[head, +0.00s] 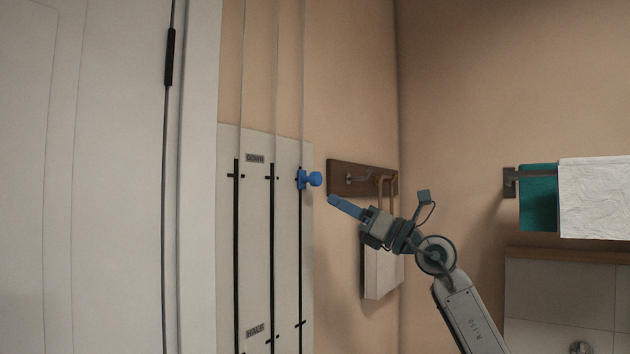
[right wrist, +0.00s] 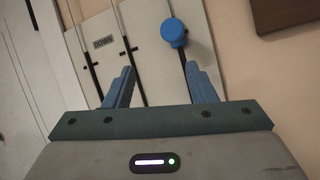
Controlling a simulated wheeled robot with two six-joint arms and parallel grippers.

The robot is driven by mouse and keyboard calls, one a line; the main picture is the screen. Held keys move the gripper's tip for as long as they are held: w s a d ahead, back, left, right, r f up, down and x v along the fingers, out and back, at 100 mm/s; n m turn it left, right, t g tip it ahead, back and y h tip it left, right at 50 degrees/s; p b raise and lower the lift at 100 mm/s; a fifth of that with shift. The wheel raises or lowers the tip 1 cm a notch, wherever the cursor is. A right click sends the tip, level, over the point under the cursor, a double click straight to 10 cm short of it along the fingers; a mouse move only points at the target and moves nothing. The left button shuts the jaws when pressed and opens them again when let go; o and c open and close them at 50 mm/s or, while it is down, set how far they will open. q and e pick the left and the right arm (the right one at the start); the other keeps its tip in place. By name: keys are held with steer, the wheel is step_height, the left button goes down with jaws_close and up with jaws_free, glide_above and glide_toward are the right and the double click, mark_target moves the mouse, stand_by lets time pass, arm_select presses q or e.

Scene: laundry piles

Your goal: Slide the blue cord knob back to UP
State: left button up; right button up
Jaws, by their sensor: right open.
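The blue cord knob (head: 311,179) sits near the top of the rightmost black slot on the white panel (head: 257,205), about level with the tick below the DOWN label (head: 255,158). My right gripper (head: 332,201) is just right of and slightly below the knob, apart from it. In the right wrist view the knob (right wrist: 174,33) is ahead of the open, empty fingers (right wrist: 160,82), nearer the right finger. A HALF label (head: 255,331) shows lower on the panel. No UP label is in view. My left gripper is not in view.
A wooden hook rail (head: 345,178) with a hanging board (head: 383,272) is on the wall behind my right gripper. A white door (head: 100,180) is at left. Teal (head: 537,198) and white (head: 594,198) towels hang at right. Cords rise above the panel.

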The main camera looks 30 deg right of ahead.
mark_target(319, 180)
steer(key=shift+h, duration=0.7)
steer(key=w+r+p, duration=0.2)
steer(key=w+a+r+p, duration=0.1)
steer(key=w+r+p, duration=0.1)
steer(key=w, duration=0.1)
steer(key=w+r+p, duration=0.1)
steer(key=w+p, duration=0.1)
steer(key=shift+w+a+r+p, duration=0.25)
steer(key=shift+r+p, duration=0.05)
steer(key=shift+r, duration=0.1)
steer(key=shift+w+a, duration=0.25)
steer(key=shift+w, duration=0.3)
